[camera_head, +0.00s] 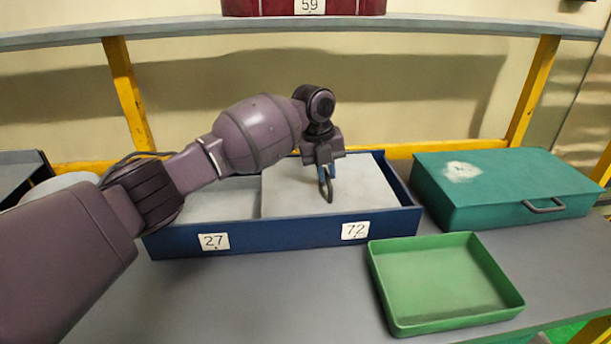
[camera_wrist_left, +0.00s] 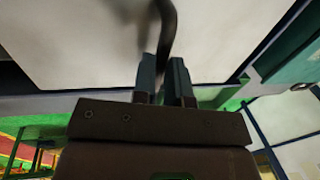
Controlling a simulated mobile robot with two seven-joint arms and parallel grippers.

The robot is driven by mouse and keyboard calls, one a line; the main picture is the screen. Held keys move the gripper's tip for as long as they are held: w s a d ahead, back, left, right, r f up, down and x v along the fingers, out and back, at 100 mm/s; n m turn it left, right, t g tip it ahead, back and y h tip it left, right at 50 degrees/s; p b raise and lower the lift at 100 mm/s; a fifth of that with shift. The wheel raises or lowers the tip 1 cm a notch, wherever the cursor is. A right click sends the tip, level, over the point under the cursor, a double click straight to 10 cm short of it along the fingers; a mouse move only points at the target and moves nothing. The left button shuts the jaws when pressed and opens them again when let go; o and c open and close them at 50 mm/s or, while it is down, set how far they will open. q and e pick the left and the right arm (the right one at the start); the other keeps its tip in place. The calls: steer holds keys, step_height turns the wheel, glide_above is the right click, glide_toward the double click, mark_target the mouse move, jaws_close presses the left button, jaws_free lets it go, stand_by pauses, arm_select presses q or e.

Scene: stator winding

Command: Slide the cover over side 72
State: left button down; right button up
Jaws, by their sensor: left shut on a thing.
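A blue box (camera_head: 285,236) stands on the table with label 27 (camera_head: 214,241) at its left front and label 72 (camera_head: 355,230) at its right front. A flat pale grey cover (camera_head: 285,195) lies over the side marked 72; it fills much of the left wrist view (camera_wrist_left: 75,45). The side marked 27 shows a lower pale surface (camera_head: 225,203). My left gripper (camera_head: 326,172) is shut on the cover's dark curved handle (camera_head: 329,190). The handle also shows between the fingers in the left wrist view (camera_wrist_left: 167,35). My right gripper is not in view.
A green tray (camera_head: 445,285), which looks empty, sits in front and to the right. A closed teal case (camera_head: 510,180) with a front handle stands right of the box. A red box labelled 59 (camera_head: 265,6) rests on the shelf above. The front-left grey table top (camera_head: 240,300) is clear.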

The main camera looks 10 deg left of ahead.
mark_target(350, 188)
arm_select(q)
steer(key=d, duration=0.2)
steer(key=w+d+b, duration=0.1)
steer(key=d, duration=0.1)
steer(key=shift+f, duration=0.15)
steer(key=shift+w+d+r, duration=0.15)
steer(key=shift+d+r, duration=0.1)
steer(key=shift+d, duration=0.1)
steer(key=c, duration=1.1)
jaws_free()
steer(key=shift+d, duration=0.1)
steer(key=shift+c, duration=0.2)
step_height(350, 188, up, 11)
steer(key=a, duration=0.2)
steer(key=shift+s+f+p, duration=0.2)
steer(key=shift+s+p, duration=0.1)
